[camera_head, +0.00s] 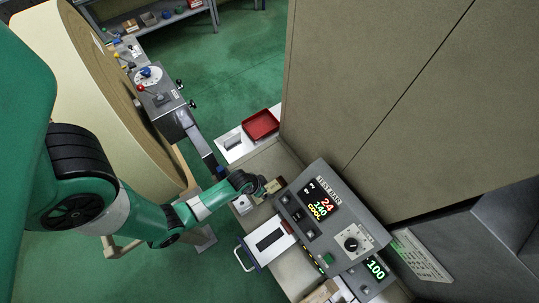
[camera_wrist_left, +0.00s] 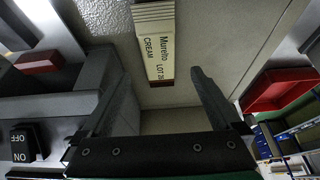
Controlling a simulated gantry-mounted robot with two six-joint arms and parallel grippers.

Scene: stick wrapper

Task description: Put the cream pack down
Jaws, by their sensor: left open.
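The cream pack (camera_wrist_left: 157,48) lies flat on a pale grey surface, its label reading "Murelto" and "CREAM" in the left wrist view. In the head view, a small cream-coloured patch (camera_head: 275,186) at the gripper's tip looks like the same pack. My left gripper (camera_head: 262,186) reaches in beside the control box. In the left wrist view its two fingers (camera_wrist_left: 152,74) stand wide apart, with the near end of the pack in line with the gap between the tips. I cannot tell how far the tips are above the surface. My right gripper is not in view.
A grey control box (camera_head: 325,215) with lit displays stands right beside the left gripper. A red tray (camera_head: 262,124) sits behind it and also shows in the left wrist view (camera_wrist_left: 280,90). An ON/OFF switch (camera_wrist_left: 25,143) is at left. A tall beige cabinet (camera_head: 400,90) blocks the right.

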